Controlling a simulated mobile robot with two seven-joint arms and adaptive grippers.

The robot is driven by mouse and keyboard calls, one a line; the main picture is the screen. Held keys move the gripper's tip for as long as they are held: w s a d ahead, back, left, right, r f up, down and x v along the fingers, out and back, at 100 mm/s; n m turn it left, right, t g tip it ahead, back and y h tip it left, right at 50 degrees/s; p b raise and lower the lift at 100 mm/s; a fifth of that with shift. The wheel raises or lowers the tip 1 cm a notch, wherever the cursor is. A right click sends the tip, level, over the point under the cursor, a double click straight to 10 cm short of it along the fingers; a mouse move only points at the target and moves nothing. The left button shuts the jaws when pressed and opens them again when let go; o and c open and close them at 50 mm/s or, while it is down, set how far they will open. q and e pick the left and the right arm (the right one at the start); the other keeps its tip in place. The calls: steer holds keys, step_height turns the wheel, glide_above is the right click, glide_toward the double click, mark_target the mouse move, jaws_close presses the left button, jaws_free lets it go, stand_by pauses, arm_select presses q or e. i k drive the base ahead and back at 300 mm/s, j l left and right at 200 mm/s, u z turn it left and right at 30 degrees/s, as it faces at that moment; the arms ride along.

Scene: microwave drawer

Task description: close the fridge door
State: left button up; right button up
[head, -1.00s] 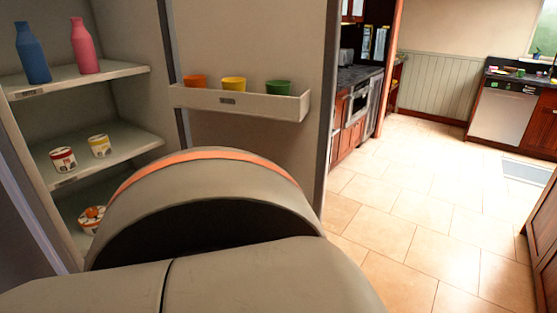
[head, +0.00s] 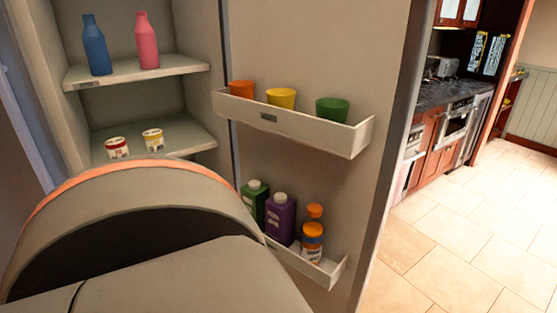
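The fridge door (head: 305,55) stands wide open to the right of the fridge interior (head: 200,35), with its inner side facing me. Its upper bin (head: 290,122) holds an orange, a yellow and a green cup. Its lower bin (head: 308,265) holds green and purple bottles and orange-capped containers. A large grey part of my own arm with an orange band fills the lower left and covers the lower fridge shelves. Neither of my grippers shows in the head view.
Inside the fridge, a blue bottle (head: 95,45) and a pink bottle (head: 147,40) stand on the upper shelf (head: 140,72). Two small tubs sit on the shelf below. Right of the door are a counter (head: 455,91) and open tiled floor (head: 450,240).

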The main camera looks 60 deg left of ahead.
mark_target(370, 55)
steer(key=i+u, duration=0.3)
steer(key=u, duration=0.15)
steer(key=i+u, duration=0.3)
steer(key=u, duration=0.2)
steer(key=i+l+u, duration=0.25)
steer(key=u, duration=0.2)
steer(key=i+l+u, duration=0.25)
steer(key=u, duration=0.25)
steer(key=i+l+u, duration=0.2)
steer(key=l+u, duration=0.25)
steer(key=i+l+u, duration=0.1)
steer(key=l+u, duration=1.3)
steer(key=j, duration=0.1)
